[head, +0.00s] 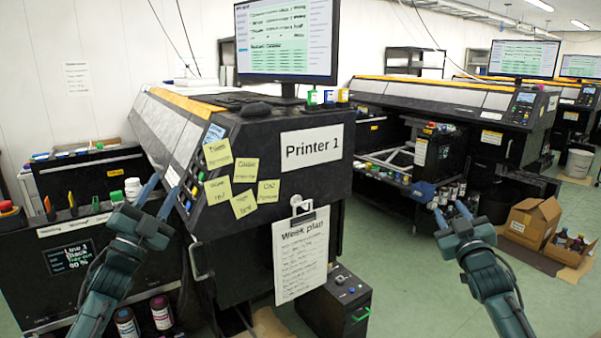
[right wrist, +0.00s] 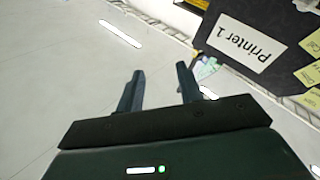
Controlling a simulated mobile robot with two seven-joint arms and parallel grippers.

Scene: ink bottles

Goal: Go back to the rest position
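My left gripper (head: 159,196) is raised at the left of the head view, in front of the cart beside Printer 1. Its two fingers are apart with nothing between them. My right gripper (head: 451,214) is raised at the right, over open floor in the picture. Its fingers are apart. The right wrist view also shows the right gripper (right wrist: 160,88) with separated fingers and nothing held.
Printer 1 (head: 315,180), with sticky notes and a hanging week plan (head: 301,256), stands between my arms. A black box (head: 338,300) is below it. Open cardboard boxes (head: 532,222) with bottles lie at the right. Green floor (head: 415,290) is clear in the right foreground.

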